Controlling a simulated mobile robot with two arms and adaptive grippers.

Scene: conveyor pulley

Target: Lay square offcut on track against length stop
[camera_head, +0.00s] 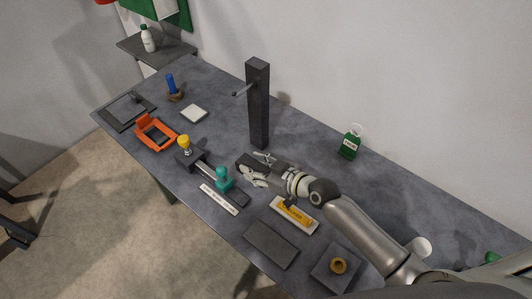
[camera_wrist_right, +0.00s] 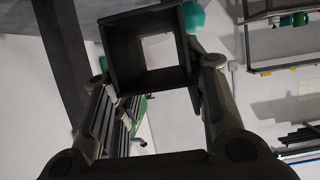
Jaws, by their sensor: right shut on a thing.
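The square offcut is a short dark hollow square tube; in the right wrist view its frame (camera_wrist_right: 115,57) fills the space between my fingers, its open end facing the camera. My right gripper (camera_head: 254,172) is shut on the offcut (camera_head: 246,161), above the bench and beside the small rail fixture. That fixture seems to be the track (camera_head: 204,168), with a dark block and yellow knob at its far end and a teal-knobbed piece (camera_head: 224,178) nearer. I cannot tell which part is the length stop. The offcut appears apart from the track. My left gripper is not in view.
A dark square post (camera_head: 258,105) with a small lever stands behind my gripper. A white label strip (camera_head: 219,199) lies before the track. The bench's back right is mostly clear.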

